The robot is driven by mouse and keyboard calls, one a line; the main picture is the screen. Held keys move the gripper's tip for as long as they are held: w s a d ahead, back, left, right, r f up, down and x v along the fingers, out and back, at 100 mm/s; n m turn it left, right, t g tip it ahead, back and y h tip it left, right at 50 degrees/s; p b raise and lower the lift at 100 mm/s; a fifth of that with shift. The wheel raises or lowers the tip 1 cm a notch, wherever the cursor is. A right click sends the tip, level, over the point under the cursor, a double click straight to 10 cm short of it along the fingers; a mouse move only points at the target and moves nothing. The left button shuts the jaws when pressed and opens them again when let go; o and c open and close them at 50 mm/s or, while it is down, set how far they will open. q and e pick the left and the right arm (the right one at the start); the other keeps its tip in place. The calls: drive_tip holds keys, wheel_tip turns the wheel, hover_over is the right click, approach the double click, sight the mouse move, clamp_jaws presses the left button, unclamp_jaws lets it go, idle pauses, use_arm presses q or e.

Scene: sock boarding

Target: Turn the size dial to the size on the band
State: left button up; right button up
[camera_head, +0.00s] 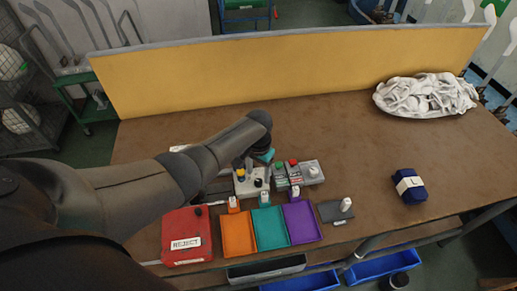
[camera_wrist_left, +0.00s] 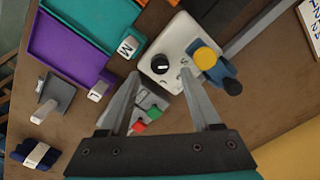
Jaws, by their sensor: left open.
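The size dial (camera_wrist_left: 160,64) is a black knob with a white mark on a white box (camera_wrist_left: 176,36). The box also shows in the head view (camera_head: 249,189), partly behind my left gripper. Small letters around the dial are too small to read surely. My left gripper (camera_wrist_left: 160,74) is open. Its fingertips lie on either side of the dial in the wrist view; I cannot tell how far above it they are. A navy bundle (camera_head: 411,193) with a white band (camera_head: 409,183) lies at the right of the table. The writing on the band is unreadable. My right gripper is out of view.
Beside the dial box stands a grey unit (camera_head: 312,172) with green and red buttons. In front are a red REJECT box (camera_head: 187,217) and orange (camera_head: 238,237), teal (camera_head: 270,230) and purple (camera_head: 302,223) trays. A white cloth pile (camera_head: 425,96) lies at the back right.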

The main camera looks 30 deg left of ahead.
sight(258, 181)
use_arm(q)
wheel_tip(258, 181, up, 12)
drive_tip(key=p, duration=0.2)
drive_tip(key=shift+f+p, duration=0.2)
drive_tip(key=shift+p, duration=0.1)
idle(0.3)
